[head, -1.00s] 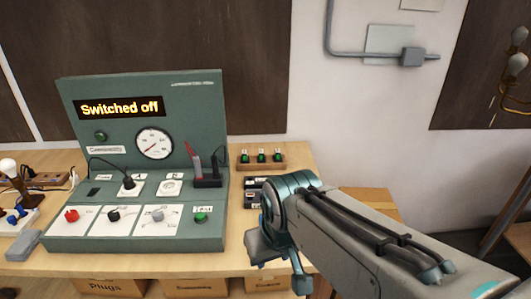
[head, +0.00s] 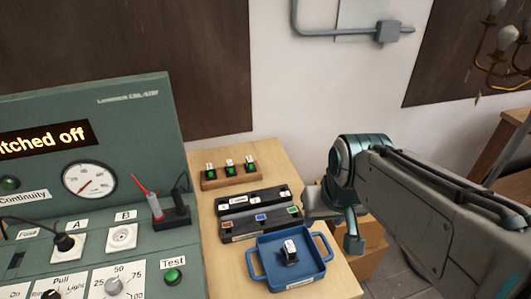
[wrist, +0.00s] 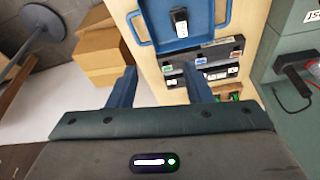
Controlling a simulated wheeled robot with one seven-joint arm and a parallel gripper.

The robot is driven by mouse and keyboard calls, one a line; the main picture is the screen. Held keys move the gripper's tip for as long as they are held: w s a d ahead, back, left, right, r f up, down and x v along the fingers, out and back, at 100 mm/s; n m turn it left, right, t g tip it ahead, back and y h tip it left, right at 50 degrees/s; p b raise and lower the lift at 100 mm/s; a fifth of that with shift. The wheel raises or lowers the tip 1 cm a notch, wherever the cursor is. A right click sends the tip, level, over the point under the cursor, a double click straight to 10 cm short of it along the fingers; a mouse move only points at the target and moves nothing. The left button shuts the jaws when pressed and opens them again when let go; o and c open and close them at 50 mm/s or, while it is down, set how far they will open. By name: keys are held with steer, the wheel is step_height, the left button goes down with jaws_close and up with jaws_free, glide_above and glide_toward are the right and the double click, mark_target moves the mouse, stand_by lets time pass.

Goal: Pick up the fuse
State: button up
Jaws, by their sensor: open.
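A small black item with a white top (head: 289,249), which may be the fuse, sits upright in a blue two-handled tray (head: 262,270) on the bench. It also shows near the top of the wrist view (wrist: 180,22). Other small pieces, coloured and white, sit in two dark strips (head: 235,229) behind the tray; I cannot tell whether any is a fuse. My gripper (wrist: 160,69) is open and empty, with its two fingers apart. In the head view it is to the right of the tray and strips, apart from the black item.
A green test panel (head: 120,130) reading "...tched off" stands at the left, with a red probe (head: 147,195). A wooden rack (head: 230,178) with three green-and-black pieces stands behind the strips. Cardboard boxes (wrist: 105,45) stand beside the bench.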

steer(key=w+a+r+n+y, duration=0.1)
steer(key=w+a, duration=0.1)
steer(key=w, duration=0.7)
steer(key=w+a, duration=0.3)
steer(key=w, duration=0.6)
steer(key=n+t, duration=0.1)
glide_toward(250, 159)
steer(key=x, duration=0.1)
steer(key=p+x, duration=0.1)
steer(key=x, duration=0.1)
steer(key=s+x, duration=0.1)
steer(key=x, duration=0.1)
steer(key=shift+w+f, duration=0.1)
steer(key=shift+f, duration=0.15)
steer(key=p+x, duration=0.1)
steer(key=x, duration=0.1)
steer(key=p+x, duration=0.1)
steer(key=x, duration=0.1)
steer(key=shift+w+a+r, duration=0.1)
steer(key=shift+w+r, duration=0.1)
steer(key=shift+w, duration=0.2)
steer(key=shift+w+f+p, duration=0.25)
steer(key=shift+f+p, duration=0.05)
steer(key=shift+f, duration=0.3)
jaws_close()
